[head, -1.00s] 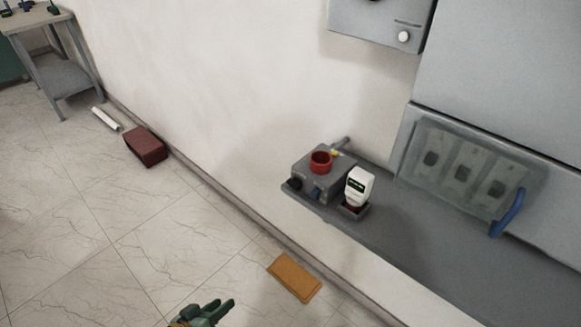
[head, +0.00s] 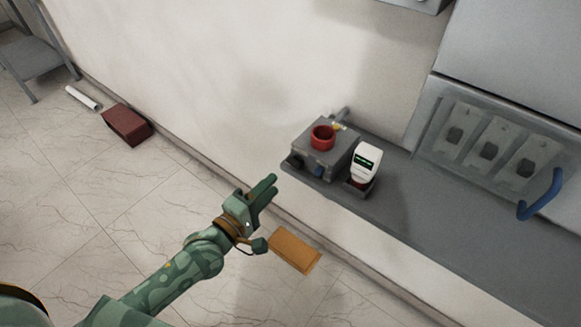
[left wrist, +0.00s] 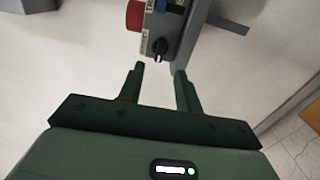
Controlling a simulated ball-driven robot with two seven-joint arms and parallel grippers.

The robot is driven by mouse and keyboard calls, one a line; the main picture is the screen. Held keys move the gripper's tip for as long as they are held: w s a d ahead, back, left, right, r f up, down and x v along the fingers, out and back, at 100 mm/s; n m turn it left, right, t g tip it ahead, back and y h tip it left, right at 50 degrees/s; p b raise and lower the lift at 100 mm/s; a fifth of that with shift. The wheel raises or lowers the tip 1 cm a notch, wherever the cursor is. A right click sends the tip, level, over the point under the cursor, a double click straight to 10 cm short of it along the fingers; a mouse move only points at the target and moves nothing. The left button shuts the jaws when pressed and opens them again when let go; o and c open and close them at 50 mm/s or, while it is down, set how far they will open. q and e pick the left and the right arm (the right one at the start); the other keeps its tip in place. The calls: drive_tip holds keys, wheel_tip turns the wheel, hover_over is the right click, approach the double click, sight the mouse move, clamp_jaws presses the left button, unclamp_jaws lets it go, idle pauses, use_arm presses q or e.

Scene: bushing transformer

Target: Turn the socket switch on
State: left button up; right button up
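A grey socket box (head: 328,158) with a red round socket (head: 322,137) on top stands at the left end of the grey shelf. Its front carries a dark knob (head: 295,161) and a blue part (head: 318,170). In the left wrist view the black knob (left wrist: 160,46) and the blue part (left wrist: 161,5) show on the box face, beside the red socket (left wrist: 133,16). I cannot tell which one is the switch. My left gripper (head: 268,187) is left of and below the box, apart from it. In the wrist view its fingers (left wrist: 159,70) are spread and empty, with the black knob ahead of the gap.
A white device (head: 364,162) stands right of the box on the grey shelf (head: 440,215). A clear-covered panel with a blue handle (head: 540,196) is farther right. An orange-brown slab (head: 294,252) and a dark red box (head: 127,124) lie on the floor.

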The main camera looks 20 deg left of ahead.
sight(292, 166)
use_arm(q)
drive_tip(key=b+x, duration=0.1)
drive_tip(key=x, duration=0.7)
drive_tip(key=shift+w+d+f, duration=0.1)
drive_tip(key=shift+w, duration=0.1)
drive_tip(key=c, duration=0.7)
